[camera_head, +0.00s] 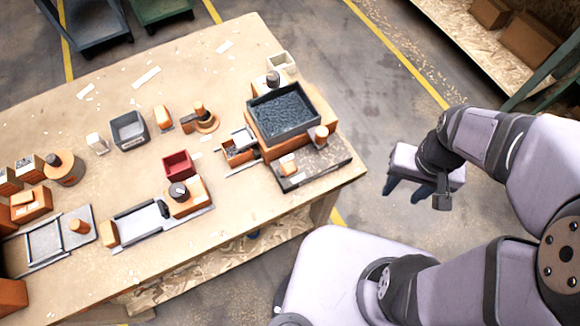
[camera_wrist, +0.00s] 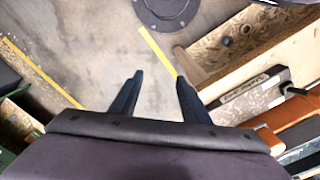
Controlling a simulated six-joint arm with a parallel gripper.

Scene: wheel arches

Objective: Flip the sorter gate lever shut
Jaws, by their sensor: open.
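My gripper (camera_head: 404,192) is open and empty, off the right edge of the table and above the floor. Its two dark fingers also show apart in the wrist view (camera_wrist: 159,80), with only floor between them. No part is clearly recognisable as the sorter gate lever. A small black upright piece (camera_head: 163,208) stands at the right end of a grey railed tray (camera_head: 130,226). A dark plate (camera_head: 325,163) at the table's right corner bears an orange block (camera_head: 288,166). A black handle-like piece (camera_wrist: 294,91) shows at the right of the wrist view. The lever's position cannot be told.
The wooden table (camera_head: 235,225) carries a large dark bin (camera_head: 283,110), a red box (camera_head: 178,164), a grey box (camera_head: 129,130) and several orange blocks. A wooden shelf (camera_head: 465,30) stands at the top right.

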